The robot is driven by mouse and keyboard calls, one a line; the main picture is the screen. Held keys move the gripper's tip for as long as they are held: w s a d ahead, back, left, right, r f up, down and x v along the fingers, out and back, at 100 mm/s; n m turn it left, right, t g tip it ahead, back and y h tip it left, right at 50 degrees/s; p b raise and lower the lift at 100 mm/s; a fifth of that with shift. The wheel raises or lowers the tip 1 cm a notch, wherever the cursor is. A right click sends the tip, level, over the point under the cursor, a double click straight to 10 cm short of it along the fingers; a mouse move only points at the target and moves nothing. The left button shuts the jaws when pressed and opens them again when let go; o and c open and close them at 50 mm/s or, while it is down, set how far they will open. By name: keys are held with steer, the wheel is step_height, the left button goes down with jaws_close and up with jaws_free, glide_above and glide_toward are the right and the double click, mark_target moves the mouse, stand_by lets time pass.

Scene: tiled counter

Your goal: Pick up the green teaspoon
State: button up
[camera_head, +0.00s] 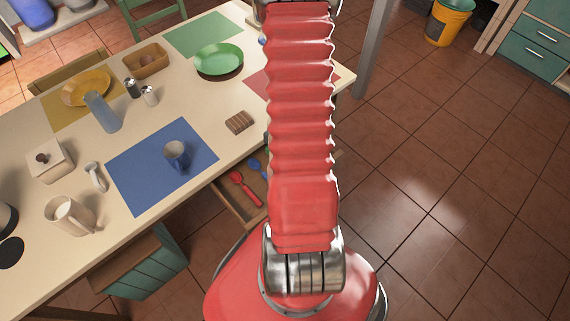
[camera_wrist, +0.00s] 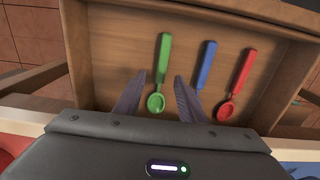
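The green teaspoon (camera_wrist: 162,76) lies in a wooden drawer (camera_wrist: 120,40) in the wrist view, its bowl toward my gripper and its handle pointing away. My gripper (camera_wrist: 157,98) is open, with one finger on each side of the spoon's bowl. Nothing is held between the fingers. I cannot tell how high the fingers are above the drawer floor. A blue spoon (camera_wrist: 206,66) and a red spoon (camera_wrist: 237,84) lie to the right of the green one. In the head view the open drawer (camera_head: 226,203) shows the red spoon (camera_head: 244,188), and my arm hides the green one.
The drawer's side walls and far wall stand around the spoons. Above it, the counter (camera_head: 130,230) carries a blue mat (camera_head: 125,180) with a blue mug (camera_head: 177,153), a brown block (camera_head: 239,122) and a green plate (camera_head: 219,59). Open tiled floor lies to the right.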

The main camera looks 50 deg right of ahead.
steer(key=shift+a+f, duration=0.1)
steer(key=shift+f, duration=1.95)
steer(key=shift+s, duration=0.1)
jaws_close()
